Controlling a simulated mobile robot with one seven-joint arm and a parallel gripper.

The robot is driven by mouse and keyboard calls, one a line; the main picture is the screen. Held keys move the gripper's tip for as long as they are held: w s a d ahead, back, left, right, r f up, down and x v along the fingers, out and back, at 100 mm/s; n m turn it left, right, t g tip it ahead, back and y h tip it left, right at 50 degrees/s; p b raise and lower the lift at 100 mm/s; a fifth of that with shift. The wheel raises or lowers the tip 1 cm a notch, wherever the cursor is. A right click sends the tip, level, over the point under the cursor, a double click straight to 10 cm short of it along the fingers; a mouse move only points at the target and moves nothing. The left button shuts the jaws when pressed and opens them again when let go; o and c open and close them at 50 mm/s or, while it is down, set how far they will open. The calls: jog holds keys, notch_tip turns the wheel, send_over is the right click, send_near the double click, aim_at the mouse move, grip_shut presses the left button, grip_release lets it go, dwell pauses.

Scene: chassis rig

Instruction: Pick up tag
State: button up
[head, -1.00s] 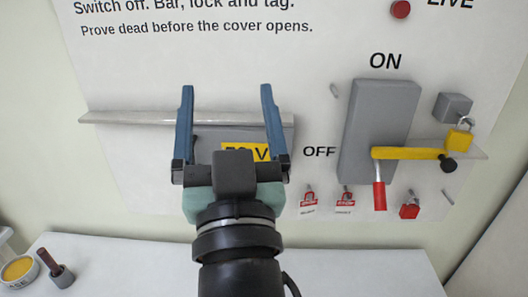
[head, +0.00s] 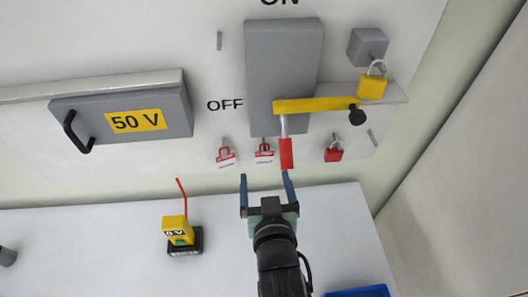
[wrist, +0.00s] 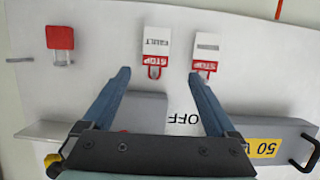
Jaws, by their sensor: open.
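Two red-and-white STOP tags hang on the panel under the OFF label. The left tag (head: 226,158) and the right tag (head: 264,155) are side by side in the head view. The wrist view is upside down. There the right tag (wrist: 156,42), with a word like FAULT, appears left of the other tag (wrist: 206,48). My gripper (head: 265,176) is open and empty, its fingers pointing up just below the tags in the head view. In the wrist view my gripper (wrist: 159,73) has the FAULT tag between the lines of its fingers, beyond the tips.
A red padlock (head: 333,154) hangs right, a yellow padlock (head: 372,87) above. The 50 V cover (head: 170,105) is left. A yellow tester (head: 177,230) stands on the white bench (head: 110,250).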

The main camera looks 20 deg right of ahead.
aim_at(264, 158)
jog(key=shift+s+d+f+p+x, duration=0.1)
jog(key=shift+f+p+x, duration=0.15)
jog(key=shift+x, duration=1.15)
jog(key=shift+s+d+f+p+x, duration=0.1)
jog(key=shift+p+x, duration=0.3)
jog(key=shift+x, duration=1.05)
jog(key=shift+s+d+f+p+x, duration=0.1)
jog(key=shift+d+f+p+x, duration=0.15)
jog(key=shift+x, duration=1.15)
jog(key=shift+a, duration=0.1)
jog(key=c, duration=1.4)
jog(key=shift+r+b, duration=0.2)
jog(key=shift+b, duration=0.2)
